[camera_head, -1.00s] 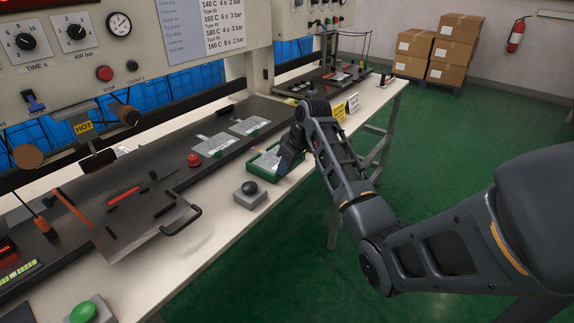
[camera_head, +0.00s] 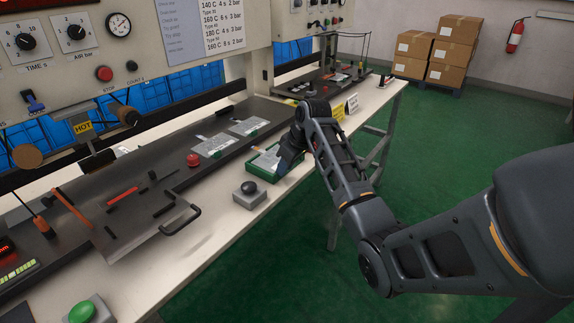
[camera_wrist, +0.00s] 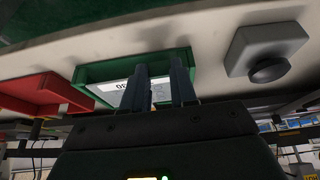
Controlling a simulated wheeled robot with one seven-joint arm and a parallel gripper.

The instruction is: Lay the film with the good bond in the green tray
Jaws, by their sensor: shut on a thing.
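The green tray (camera_head: 262,178) stands on the bench edge; in the wrist view its rim (camera_wrist: 115,69) surrounds my fingertips. A pale film (camera_head: 266,161) lies low inside the tray. In the wrist view a printed part of this film (camera_wrist: 116,91) shows beside my fingers. My gripper (camera_wrist: 158,78) points down over the tray and is shut on the film. In the head view my gripper (camera_head: 281,166) is partly hidden by my own wrist. Two other films, a nearer one (camera_head: 212,146) and a farther one (camera_head: 249,127), lie on the dark bench strip.
A red tray (camera_wrist: 45,90) is beside the green one in the wrist view. A grey box with a black knob (camera_head: 249,190) stands on the other side. A red button (camera_head: 193,159) and a black-handled plate (camera_head: 150,225) are farther left. Small signs (camera_head: 352,103) stand beyond my wrist.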

